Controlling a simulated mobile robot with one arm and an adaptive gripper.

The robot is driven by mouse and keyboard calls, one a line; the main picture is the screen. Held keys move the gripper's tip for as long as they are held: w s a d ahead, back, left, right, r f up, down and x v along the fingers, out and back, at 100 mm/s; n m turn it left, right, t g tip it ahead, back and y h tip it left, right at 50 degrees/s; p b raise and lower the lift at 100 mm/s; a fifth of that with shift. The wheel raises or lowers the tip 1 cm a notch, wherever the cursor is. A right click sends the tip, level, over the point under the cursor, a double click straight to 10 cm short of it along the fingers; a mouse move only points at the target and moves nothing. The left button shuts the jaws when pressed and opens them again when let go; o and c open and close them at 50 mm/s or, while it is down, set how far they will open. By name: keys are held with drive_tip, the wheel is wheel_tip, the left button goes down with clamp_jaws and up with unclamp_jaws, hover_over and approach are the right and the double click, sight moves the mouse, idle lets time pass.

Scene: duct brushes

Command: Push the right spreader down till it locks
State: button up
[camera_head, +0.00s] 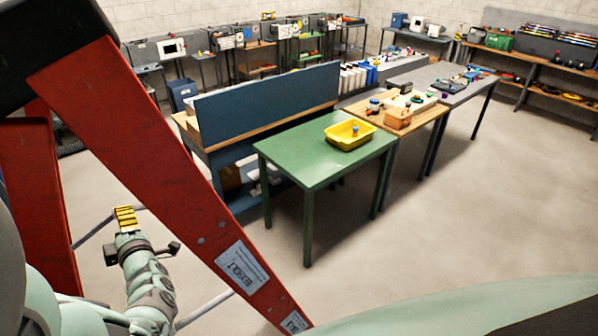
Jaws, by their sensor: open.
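A red stepladder (165,165) stands close in front at the left, its near rail slanting down to the right with white labels on it. A thin grey bar (93,232), apparently part of a spreader, runs up from the left rail and passes behind my gripper. Another grey bar (208,308) meets the near rail lower down; its other end is hidden by my arm. I cannot tell which bar is the right spreader, or whether either is locked. My gripper (126,218), with yellow fingers, is open and empty between the rails, near the upper bar; contact is unclear.
A green table (300,160) holding a yellow bin (349,135) stands beyond the ladder. A blue-panelled bench (268,105) is behind it, and wooden and grey tables (470,90) continue to the right. The floor (450,220) at the right is clear.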

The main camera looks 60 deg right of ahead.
drive_tip(key=b+x, duration=0.2)
drive_tip(key=x, duration=0.1)
drive_tip(key=b+x, duration=0.3)
drive_tip(key=shift+f, duration=0.25)
drive_tip(key=shift+w+d+r+b, duration=0.2)
drive_tip(key=shift+w+b, duration=0.15)
drive_tip(key=shift+w, duration=0.2)
drive_tip(key=shift+o, duration=0.4)
clamp_jaws()
